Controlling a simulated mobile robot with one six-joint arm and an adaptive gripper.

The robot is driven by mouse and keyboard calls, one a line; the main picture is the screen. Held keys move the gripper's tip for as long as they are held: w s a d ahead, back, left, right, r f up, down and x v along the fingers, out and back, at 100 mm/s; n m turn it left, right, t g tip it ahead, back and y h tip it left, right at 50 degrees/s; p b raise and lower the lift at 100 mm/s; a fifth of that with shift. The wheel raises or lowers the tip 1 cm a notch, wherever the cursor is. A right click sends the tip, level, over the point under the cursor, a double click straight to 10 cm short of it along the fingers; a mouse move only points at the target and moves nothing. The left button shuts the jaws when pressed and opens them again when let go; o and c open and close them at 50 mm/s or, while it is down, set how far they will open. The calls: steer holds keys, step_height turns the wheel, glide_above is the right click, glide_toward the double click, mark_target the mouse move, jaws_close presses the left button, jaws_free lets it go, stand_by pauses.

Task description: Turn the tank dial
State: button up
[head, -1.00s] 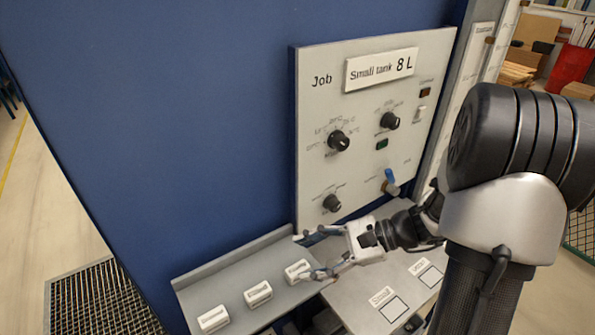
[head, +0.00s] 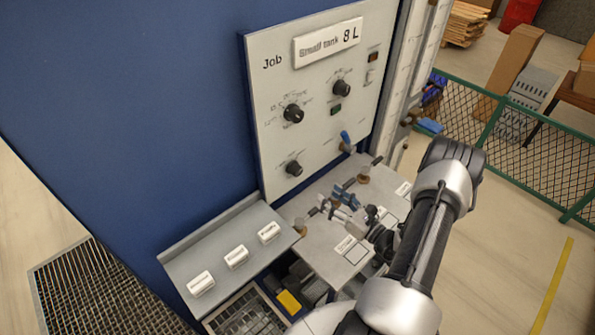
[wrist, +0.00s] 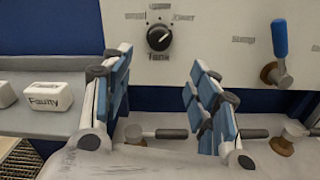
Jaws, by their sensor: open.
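The tank dial is a black round knob with a white pointer mark (wrist: 159,37), set on the light panel above the word "Tank" in the wrist view. In the head view it is the lower left knob (head: 293,168) of the panel. My gripper (wrist: 163,92) is open and empty, its two blue-padded fingers spread apart below and on either side of the dial, not touching it. In the head view my gripper (head: 335,205) is over the grey shelf, below and right of the dial. The dial's scale words are partly cut off and blurred.
Two other black knobs (head: 293,113) (head: 341,88) sit higher on the panel. A blue-handled valve (wrist: 280,40) is right of the dial. Metal fittings (wrist: 287,140) stand on the shelf. White labelled blocks (head: 236,256) line the left ledge.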

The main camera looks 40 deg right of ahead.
mark_target(299, 173)
steer(key=w, duration=0.5)
steer(key=w+a, duration=0.1)
steer(key=w, duration=0.4)
steer(key=w+a+p, duration=0.1)
steer(key=w, duration=0.3)
steer(key=shift+w+a, duration=0.15)
steer(key=shift+w, duration=0.25)
steer(key=shift+c, duration=0.3)
steer(key=c, duration=1)
